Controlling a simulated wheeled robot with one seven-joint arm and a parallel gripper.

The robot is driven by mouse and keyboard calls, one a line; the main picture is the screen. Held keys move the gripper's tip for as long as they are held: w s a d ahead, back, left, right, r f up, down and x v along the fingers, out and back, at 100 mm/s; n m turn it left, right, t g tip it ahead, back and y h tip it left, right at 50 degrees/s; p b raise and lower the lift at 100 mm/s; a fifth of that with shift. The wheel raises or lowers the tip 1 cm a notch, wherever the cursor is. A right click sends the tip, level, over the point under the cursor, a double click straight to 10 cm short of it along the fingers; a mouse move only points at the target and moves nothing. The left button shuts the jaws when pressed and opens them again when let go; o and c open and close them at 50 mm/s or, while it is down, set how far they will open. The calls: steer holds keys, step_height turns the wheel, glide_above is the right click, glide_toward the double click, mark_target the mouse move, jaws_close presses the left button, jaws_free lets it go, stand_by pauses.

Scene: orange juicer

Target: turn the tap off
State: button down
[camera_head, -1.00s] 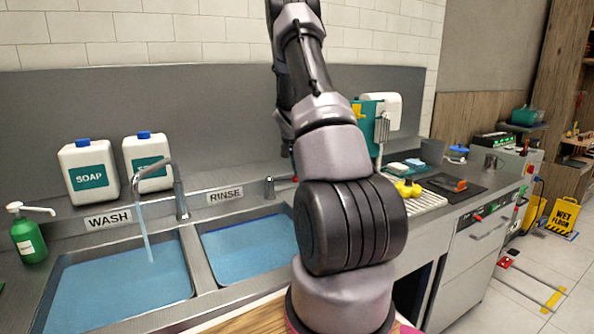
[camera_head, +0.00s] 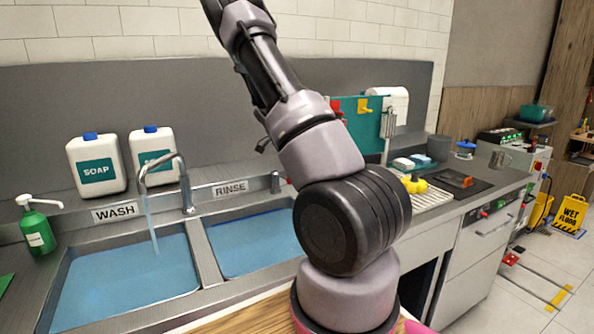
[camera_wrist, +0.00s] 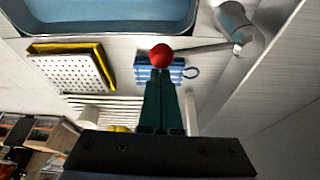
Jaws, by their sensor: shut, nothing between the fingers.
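The curved metal tap (camera_head: 165,165) stands behind the wash basin (camera_head: 125,285), and a stream of water (camera_head: 153,225) falls from its spout. A short metal post (camera_head: 274,182) stands by the RINSE label. In the wrist view a red ball knob (camera_wrist: 160,55) sits on the end of a thin lever (camera_wrist: 205,47) that runs right to a metal cylinder (camera_wrist: 238,22). My gripper (camera_wrist: 160,78) is shut and empty, its dark green fingers just below the knob in the picture. I cannot tell whether they touch it. My arm hides the fingers in the head view.
The rinse basin (camera_head: 250,242) holds blue water. Two soap jugs (camera_head: 96,165) and a green bottle (camera_head: 38,232) stand at the left.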

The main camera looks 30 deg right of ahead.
steer(key=shift+a+m, duration=0.7)
step_height(320, 180, up, 11)
stand_by(0.7)
steer(key=shift+s+d+f, duration=0.1)
stand_by(0.3)
